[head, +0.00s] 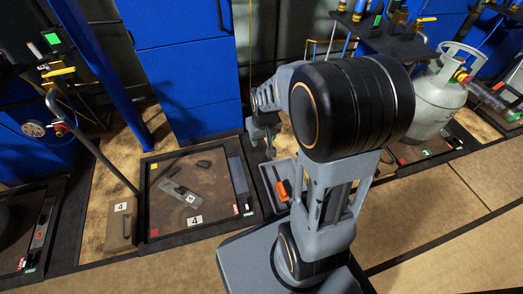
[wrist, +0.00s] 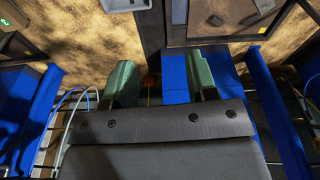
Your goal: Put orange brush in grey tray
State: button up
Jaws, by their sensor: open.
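The grey tray (head: 266,182) sits on the floor strip near the middle of the head view, partly hidden behind my arm. The orange brush (head: 284,189) shows as a small orange and dark shape lying inside the tray's outline. My gripper (head: 262,147) is beyond the tray in the head view, small and partly hidden, and appears apart from the brush. In the wrist view my gripper (wrist: 156,82) has its two green fingers spread wide, with no held object visible between them. I cannot make out the brush surely in the wrist view.
A brown framed panel (head: 165,205) with a dark tool and number tags lies left of the tray. Blue cabinets (head: 188,75) stand behind. A grey gas cylinder (head: 435,100) stands right of my arm. The tan floor (head: 440,215) at lower right is clear.

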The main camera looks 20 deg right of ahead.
jog(key=s+a+r, duration=0.5)
jog(key=s+r, duration=0.3)
jog(key=s, duration=0.3)
jog(key=shift+a+r+n+t, duration=0.2)
jog(key=shift+n+t, duration=0.1)
jog(key=shift+t, duration=0.1)
jog(key=shift+w, duration=0.1)
